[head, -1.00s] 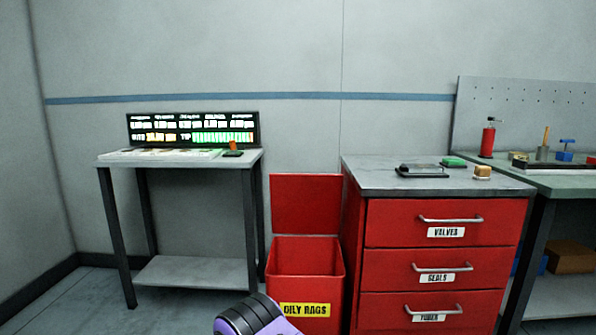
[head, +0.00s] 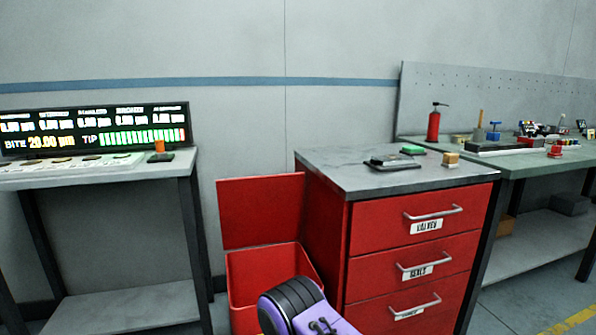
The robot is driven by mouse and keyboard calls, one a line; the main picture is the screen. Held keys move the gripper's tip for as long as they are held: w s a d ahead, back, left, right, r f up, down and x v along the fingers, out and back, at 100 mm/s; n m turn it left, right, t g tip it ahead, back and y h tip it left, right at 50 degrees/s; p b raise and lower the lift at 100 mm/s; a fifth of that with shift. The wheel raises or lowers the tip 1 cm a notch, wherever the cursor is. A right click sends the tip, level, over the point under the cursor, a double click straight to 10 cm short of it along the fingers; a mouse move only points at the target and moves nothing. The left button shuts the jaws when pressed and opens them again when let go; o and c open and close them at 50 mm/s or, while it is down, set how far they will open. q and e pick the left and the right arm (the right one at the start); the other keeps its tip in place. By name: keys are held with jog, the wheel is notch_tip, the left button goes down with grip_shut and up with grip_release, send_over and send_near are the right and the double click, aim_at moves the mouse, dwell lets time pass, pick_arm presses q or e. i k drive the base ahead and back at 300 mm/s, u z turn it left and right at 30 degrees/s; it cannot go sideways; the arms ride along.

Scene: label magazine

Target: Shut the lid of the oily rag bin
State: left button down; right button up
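The red oily rag bin (head: 245,275) stands on the floor between the grey table and the red drawer cabinet. Its red lid (head: 260,210) is open and stands upright at the back of the bin, near the wall. The inside of the bin looks red, and my arm hides its front right part and its label. A purple and black part of one of my arms shows at the bottom middle, in front of the bin. No gripper fingertips are in view.
A red cabinet (head: 415,240) with labelled drawers stands close on the bin's right. A grey table (head: 110,177) with a lit display board (head: 95,128) stands on its left. A workbench (head: 540,160) with tools is at the right. Some floor shows at the lower right.

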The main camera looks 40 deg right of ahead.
aim_at(253, 211)
jog(key=z, duration=0.85)
jog(key=i, duration=0.7)
jog(key=z, duration=0.8)
